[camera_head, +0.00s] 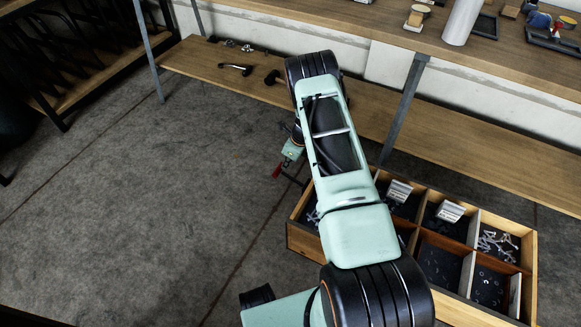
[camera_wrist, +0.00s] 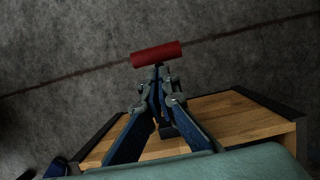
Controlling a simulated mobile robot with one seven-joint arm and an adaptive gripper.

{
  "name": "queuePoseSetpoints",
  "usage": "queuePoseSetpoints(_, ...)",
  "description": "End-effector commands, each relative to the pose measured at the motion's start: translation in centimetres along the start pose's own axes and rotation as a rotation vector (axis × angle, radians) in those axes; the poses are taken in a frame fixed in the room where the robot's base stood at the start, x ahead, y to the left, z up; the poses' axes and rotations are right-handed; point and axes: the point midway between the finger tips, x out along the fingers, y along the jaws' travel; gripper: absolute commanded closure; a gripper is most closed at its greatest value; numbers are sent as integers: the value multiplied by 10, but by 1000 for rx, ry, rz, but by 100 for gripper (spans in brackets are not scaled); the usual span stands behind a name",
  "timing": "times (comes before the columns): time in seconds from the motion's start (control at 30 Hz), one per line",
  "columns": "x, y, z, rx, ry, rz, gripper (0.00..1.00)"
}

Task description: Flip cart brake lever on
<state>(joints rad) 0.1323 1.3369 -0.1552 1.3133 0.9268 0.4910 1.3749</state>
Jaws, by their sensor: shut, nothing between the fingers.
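In the wrist view a red cylindrical handle (camera_wrist: 157,54) lies just beyond the fingertips, over the grey floor; it looks like the grip of the brake lever. My gripper (camera_wrist: 158,88) is shut and empty, its tips close to a dark stem under the handle. I cannot tell whether they touch. The head view shows the red handle (camera_head: 277,170) small, beside the cart's left end. My arm covers part of the wooden cart (camera_head: 302,242), and its wood also shows in the wrist view (camera_wrist: 232,112). The lever's base and pivot are hidden.
The cart has compartments with small metal parts. A wooden workbench (camera_head: 390,20) with a lower shelf (camera_head: 475,160) stands behind it, with a steel leg (camera_head: 408,105) near my arm. Dark objects (camera_head: 235,68) lie on the shelf. The floor at left (camera_head: 130,200) is clear.

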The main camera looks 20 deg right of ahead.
Motion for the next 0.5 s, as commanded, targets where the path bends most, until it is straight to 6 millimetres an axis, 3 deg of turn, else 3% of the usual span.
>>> queuePoseSetpoints(0.1, 12, 0, 4, -2, 0, 0, 100)
queuePoseSetpoints(0.5, 21, 0, 10, 0, -1, 0, 100)
